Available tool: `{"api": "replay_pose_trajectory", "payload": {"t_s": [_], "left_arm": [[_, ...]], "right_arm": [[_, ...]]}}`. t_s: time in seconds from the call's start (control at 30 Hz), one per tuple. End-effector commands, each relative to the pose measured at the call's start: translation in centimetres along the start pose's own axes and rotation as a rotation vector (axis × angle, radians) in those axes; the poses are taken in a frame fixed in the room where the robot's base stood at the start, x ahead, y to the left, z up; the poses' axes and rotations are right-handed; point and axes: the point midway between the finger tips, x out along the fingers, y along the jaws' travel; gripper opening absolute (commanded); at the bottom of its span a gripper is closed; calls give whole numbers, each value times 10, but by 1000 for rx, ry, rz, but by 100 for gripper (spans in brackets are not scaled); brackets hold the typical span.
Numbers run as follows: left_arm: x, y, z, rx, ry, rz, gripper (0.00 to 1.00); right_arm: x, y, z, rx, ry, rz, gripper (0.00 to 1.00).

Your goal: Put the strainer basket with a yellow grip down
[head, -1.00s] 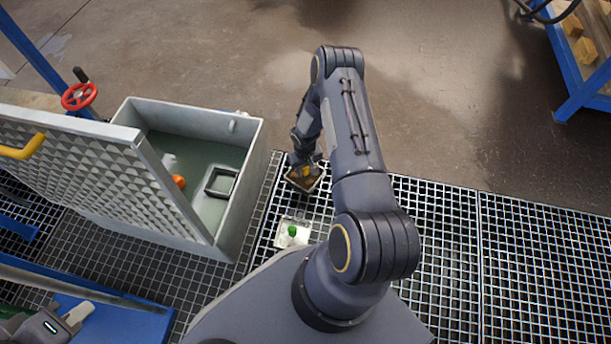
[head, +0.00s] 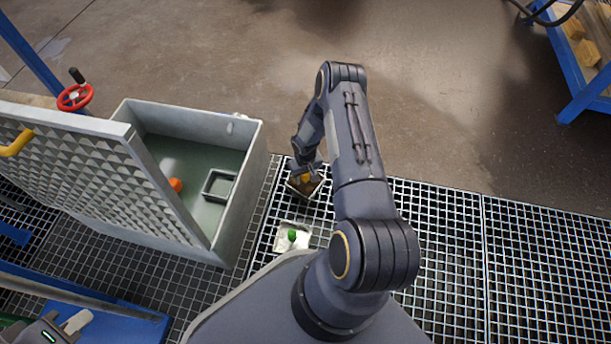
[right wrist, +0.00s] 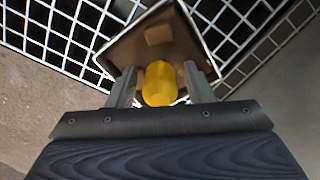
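The strainer basket (head: 305,190) is a small square box with brown contents and a yellow grip (right wrist: 160,83). It sits on or just above the floor grating, right of the grey vessel; I cannot tell if it touches. In the right wrist view the basket (right wrist: 185,45) shows beyond my fingers. My right gripper (right wrist: 160,88) is around the yellow grip, with narrow gaps on both sides, so it looks open. In the head view my right gripper (head: 305,174) is small above the basket. My left gripper (head: 72,322) is at the lower left corner, partly cut off.
The open grey vessel (head: 245,180) holds an orange object (head: 175,184) and a square frame (head: 218,185). Its lid (head: 110,175) leans up at left. A white pad with a green knob (head: 292,235) lies on the grating (head: 440,240). The grating at right is clear.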

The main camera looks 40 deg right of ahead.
Motion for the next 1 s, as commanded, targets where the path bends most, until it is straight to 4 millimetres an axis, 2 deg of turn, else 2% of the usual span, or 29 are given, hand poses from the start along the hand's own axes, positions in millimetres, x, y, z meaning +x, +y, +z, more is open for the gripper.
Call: {"api": "replay_pose_trajectory", "payload": {"t_s": [0.37,0.47,0.8,1.0], "left_arm": [[-5,2,-2,0,0,0,0],[-10,5,-5,0,0,0,0],[-38,17,-19,0,0,0,0],[-46,21,-23,0,0,0,0]], "right_arm": [[-5,0,0,0,0,0,51],[-19,0,-1,-1,1,1,51],[-92,0,-1,0,2,1,51],[-117,0,0,-1,1,1,51]]}}
